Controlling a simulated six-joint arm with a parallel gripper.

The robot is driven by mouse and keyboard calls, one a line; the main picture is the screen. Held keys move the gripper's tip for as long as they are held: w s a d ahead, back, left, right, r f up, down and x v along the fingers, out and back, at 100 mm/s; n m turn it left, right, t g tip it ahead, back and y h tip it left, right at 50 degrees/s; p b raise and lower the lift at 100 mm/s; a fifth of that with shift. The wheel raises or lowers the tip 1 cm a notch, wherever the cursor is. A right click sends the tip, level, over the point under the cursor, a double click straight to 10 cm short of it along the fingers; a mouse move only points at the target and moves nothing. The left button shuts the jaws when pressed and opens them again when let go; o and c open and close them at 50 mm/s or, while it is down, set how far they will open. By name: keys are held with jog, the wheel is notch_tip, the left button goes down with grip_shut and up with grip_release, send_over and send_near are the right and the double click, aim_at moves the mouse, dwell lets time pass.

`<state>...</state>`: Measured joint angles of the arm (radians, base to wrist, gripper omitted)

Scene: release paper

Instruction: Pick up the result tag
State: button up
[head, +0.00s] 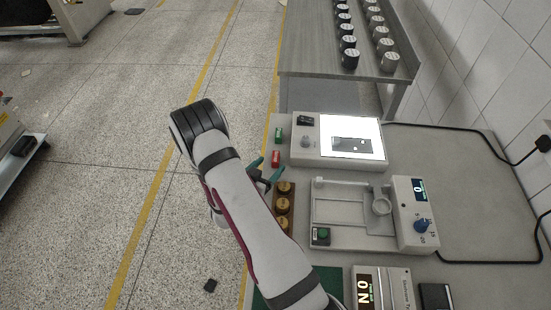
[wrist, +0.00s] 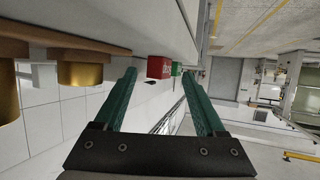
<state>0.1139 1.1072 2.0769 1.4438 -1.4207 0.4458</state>
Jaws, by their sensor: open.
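Two small tags lie at the left edge of the grey table, a red one (head: 275,158) and a green one (head: 278,134); I cannot tell which is the result tag. In the wrist view the red tag (wrist: 159,67) shows nearer, between my fingertips in the picture, with the green tag (wrist: 176,68) behind it. My gripper (head: 269,167) is open with teal fingers, just short of the red tag at the table edge. In the wrist view my gripper (wrist: 160,75) has nothing between its fingers. Lettering on the red tag is too small to read.
Brass knobs on a brown block (head: 283,205) stand close beside my gripper. A lit light box (head: 352,137) stands at the back, and a white device with a dial (head: 414,213) to the right. Open floor lies left of the table.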

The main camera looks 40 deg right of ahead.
aim_at(276, 159)
jog(key=x, duration=0.2)
jog(key=shift+w+d+f, duration=0.15)
jog(key=shift+d, duration=0.15)
grip_shut()
